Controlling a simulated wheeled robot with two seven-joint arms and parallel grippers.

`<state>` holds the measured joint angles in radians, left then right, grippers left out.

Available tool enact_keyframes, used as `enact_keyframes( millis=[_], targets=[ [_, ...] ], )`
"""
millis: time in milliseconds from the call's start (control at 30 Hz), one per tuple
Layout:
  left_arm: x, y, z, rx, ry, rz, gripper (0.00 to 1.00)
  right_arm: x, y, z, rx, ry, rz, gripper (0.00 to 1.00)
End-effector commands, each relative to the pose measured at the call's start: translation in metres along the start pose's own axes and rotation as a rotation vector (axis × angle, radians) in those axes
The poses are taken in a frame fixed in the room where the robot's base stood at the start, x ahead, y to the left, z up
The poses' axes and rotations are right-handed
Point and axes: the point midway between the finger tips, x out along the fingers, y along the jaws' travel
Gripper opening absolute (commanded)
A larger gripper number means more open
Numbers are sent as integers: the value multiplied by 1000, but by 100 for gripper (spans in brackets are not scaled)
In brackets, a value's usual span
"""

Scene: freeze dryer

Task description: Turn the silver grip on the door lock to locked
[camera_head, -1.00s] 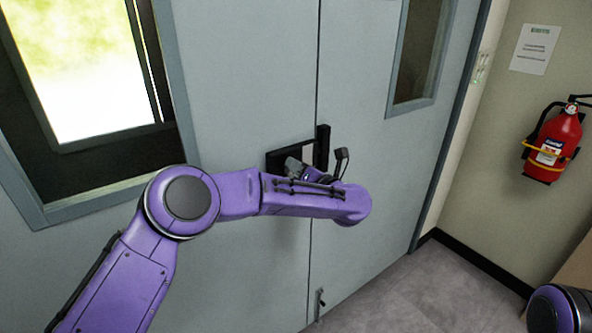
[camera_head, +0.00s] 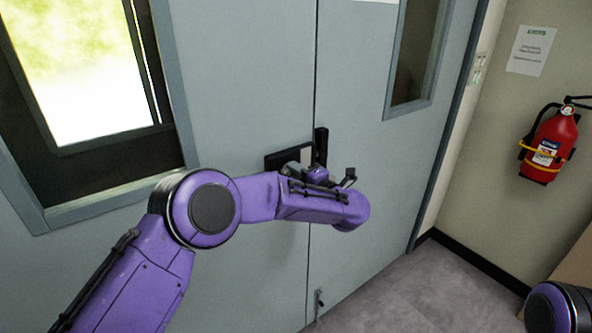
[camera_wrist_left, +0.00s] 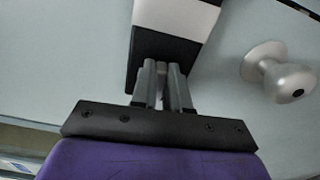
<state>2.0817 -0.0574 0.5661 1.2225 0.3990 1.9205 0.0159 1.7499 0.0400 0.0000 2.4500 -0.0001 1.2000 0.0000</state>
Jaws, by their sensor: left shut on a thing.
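The door lock (camera_head: 276,160) is a black housing with a pale panel, set at the meeting edge of the grey double doors. It also shows in the left wrist view (camera_wrist_left: 165,48) as a black and white block. My left gripper (camera_head: 304,166) is at the lock, partly hidden by my own arm. In the left wrist view its two grey fingers (camera_wrist_left: 163,84) are shut on the silver grip, right against the black part of the housing. The grip is almost wholly hidden between the fingers, so its angle cannot be told. My right gripper is out of view.
A round silver knob (camera_wrist_left: 280,72) stands out from the door to the right of the fingers in the wrist view. A red fire extinguisher (camera_head: 551,144) hangs on the right wall. A small bolt (camera_head: 319,299) sits low on the door. The floor (camera_head: 400,295) at right is clear.

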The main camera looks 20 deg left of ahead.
Motion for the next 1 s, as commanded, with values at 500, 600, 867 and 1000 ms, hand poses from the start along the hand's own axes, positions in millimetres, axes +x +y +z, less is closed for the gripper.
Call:
enact_keyframes(
  millis=[500,600,867,1000],
  targets=[
    [-1,-2,1,85,-3,0,0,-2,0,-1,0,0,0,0],
    [-1,-2,0,85,-3,0,0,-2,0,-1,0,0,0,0],
    [-1,-2,0,84,-2,0,40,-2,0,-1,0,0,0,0],
    [0,-1,0,83,-2,0,40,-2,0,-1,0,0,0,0]
  ],
)
